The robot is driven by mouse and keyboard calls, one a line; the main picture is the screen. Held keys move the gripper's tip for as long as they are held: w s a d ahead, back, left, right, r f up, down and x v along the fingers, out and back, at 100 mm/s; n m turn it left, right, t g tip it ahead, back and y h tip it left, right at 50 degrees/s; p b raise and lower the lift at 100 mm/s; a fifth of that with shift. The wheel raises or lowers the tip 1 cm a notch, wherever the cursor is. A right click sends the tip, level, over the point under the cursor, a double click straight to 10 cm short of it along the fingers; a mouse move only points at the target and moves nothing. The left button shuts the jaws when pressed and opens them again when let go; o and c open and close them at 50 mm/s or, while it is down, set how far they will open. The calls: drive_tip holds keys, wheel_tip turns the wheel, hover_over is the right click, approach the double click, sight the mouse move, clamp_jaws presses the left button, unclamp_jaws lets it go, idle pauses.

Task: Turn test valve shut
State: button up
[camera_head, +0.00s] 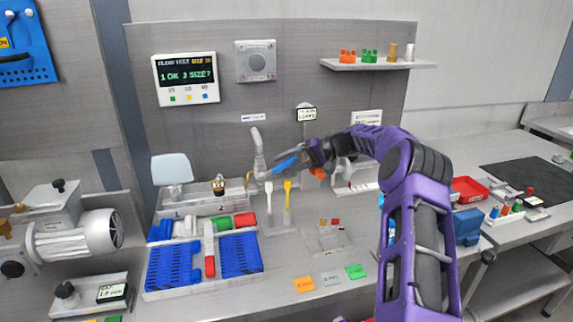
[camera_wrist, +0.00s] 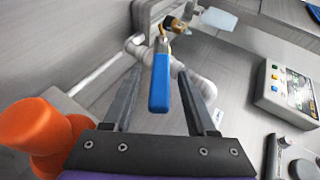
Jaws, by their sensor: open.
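The test valve has a blue lever handle (camera_head: 286,164) on a pale upright pipe (camera_head: 259,155) at the back of the bench. In the wrist view the blue handle (camera_wrist: 160,82) points toward me, with a brass-coloured part at its far end and the pale pipe (camera_wrist: 196,82) behind it. My gripper (camera_head: 279,161) reaches in from the right at the handle. In the wrist view my gripper (camera_wrist: 162,72) is open, one finger on each side of the handle, with a visible gap on both sides.
An orange knob-like object (camera_wrist: 35,130) is close to my gripper's left side in the wrist view. A white and a yellow brush-like tool (camera_head: 287,190) stand below the valve. A blue-filled tray (camera_head: 205,292) lies at front left. A display (camera_head: 187,79) hangs on the back panel.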

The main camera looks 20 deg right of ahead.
drive_tip(key=v, duration=1.7)
drive_tip(key=shift+d+p, duration=0.2)
drive_tip(key=shift+p, duration=0.1)
drive_tip(key=shift+s+r, duration=0.1)
drive_tip(key=shift+c, duration=0.3)
